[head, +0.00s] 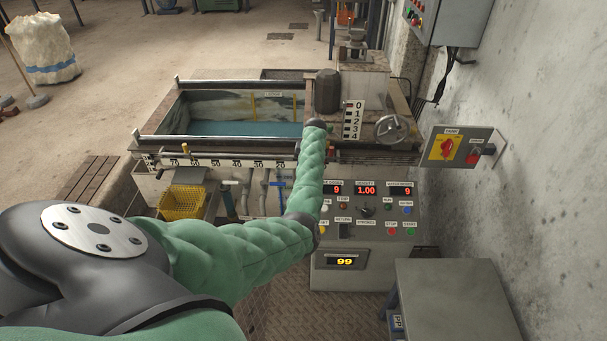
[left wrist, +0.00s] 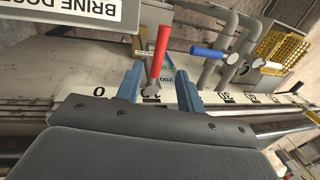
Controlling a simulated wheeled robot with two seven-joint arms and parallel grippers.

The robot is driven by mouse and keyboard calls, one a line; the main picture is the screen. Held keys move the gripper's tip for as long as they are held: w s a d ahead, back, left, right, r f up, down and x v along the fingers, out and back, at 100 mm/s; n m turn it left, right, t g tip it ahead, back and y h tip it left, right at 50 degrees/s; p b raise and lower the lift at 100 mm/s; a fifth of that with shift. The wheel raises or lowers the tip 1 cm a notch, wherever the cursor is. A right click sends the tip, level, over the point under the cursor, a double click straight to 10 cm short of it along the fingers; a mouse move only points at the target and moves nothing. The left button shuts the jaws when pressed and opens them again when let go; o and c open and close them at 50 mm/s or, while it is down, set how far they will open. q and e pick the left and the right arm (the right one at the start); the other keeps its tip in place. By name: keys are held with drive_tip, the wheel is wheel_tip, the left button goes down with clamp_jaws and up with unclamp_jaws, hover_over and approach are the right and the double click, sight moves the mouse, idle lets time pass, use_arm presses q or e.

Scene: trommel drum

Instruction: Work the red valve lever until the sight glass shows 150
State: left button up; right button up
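The red valve lever (left wrist: 159,52) shows in the left wrist view, slanting up from a round pivot (left wrist: 151,90). My left gripper (left wrist: 159,80) is open, with one blue-grey finger on each side of the lever's lower part. I cannot tell whether a finger touches it. A small marking behind the lever is partly hidden, and I cannot make out a sight glass level. My right gripper is in neither view.
A blue lever (left wrist: 207,52) is beside the red one; it also shows in the head view (head: 277,184). A numbered rail (left wrist: 240,98) runs behind my fingers. A yellow basket (head: 182,203) stands left.

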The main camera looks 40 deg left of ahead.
use_arm(q)
wheel_tip(320, 180, up, 2)
drive_tip(key=shift+w+d+r, duration=0.1)
drive_tip(key=shift+d, duration=0.05)
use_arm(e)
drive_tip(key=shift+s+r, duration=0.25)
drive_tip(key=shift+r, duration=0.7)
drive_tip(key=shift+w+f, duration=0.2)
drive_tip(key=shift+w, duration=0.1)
